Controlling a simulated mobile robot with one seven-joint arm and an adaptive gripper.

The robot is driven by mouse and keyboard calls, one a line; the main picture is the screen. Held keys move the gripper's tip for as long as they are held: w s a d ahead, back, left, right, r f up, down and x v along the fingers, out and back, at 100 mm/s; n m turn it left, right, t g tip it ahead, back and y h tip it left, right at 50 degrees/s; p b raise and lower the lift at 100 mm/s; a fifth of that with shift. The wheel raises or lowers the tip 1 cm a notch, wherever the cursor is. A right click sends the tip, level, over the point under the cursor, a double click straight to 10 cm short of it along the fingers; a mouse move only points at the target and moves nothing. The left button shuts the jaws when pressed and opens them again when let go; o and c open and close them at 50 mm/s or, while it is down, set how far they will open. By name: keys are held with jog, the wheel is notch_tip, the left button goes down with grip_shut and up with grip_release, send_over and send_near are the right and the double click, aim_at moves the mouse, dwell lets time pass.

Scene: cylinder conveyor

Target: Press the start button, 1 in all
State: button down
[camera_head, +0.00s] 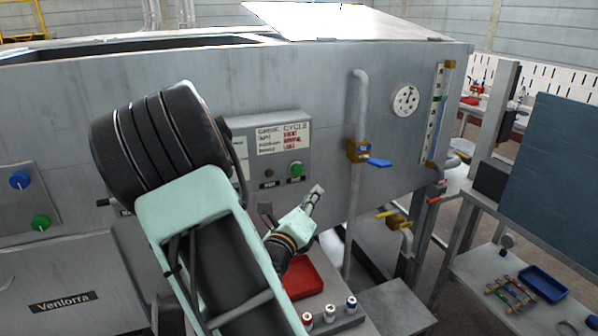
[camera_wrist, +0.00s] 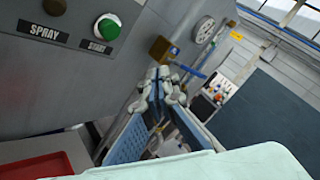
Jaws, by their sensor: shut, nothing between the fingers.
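The green start button (camera_head: 296,169) sits on the grey control box (camera_head: 245,126) on the machine's front, above a small dark label. In the wrist view the same green button (camera_wrist: 107,27) is at the upper left, over a label reading START. A dark button (camera_wrist: 55,6) over a SPRAY label is to its left. My gripper (camera_head: 317,190) is shut and empty, a little below and to the right of the green button, apart from it. In the wrist view my gripper (camera_wrist: 163,76) is below and right of the button.
A pipe (camera_head: 356,150) with a blue-handled valve (camera_head: 379,162) runs down the machine just right of the control box. A red tray (camera_head: 300,277) and several small bottles (camera_head: 330,313) stand below my gripper. A bench with a blue tray (camera_head: 543,284) is at the right.

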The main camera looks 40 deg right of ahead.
aim_at(297, 170)
jog(key=w+d, duration=0.2)
jog(key=w, duration=0.6)
jog(key=shift+w+b, duration=0.3)
jog(key=shift+b, duration=0.05)
jog(key=shift+w+d, duration=0.1)
dwell(1.3)
jog(key=shift+w, duration=0.3)
jog(key=shift+w+d, duration=0.15)
jog(key=shift+w, duration=0.35)
dwell(0.6)
jog(key=shift+s, duration=0.1)
jog(key=shift+s+a+p, duration=0.2)
jog(key=shift+s+p, duration=0.25)
jog(key=shift+s, duration=0.35)
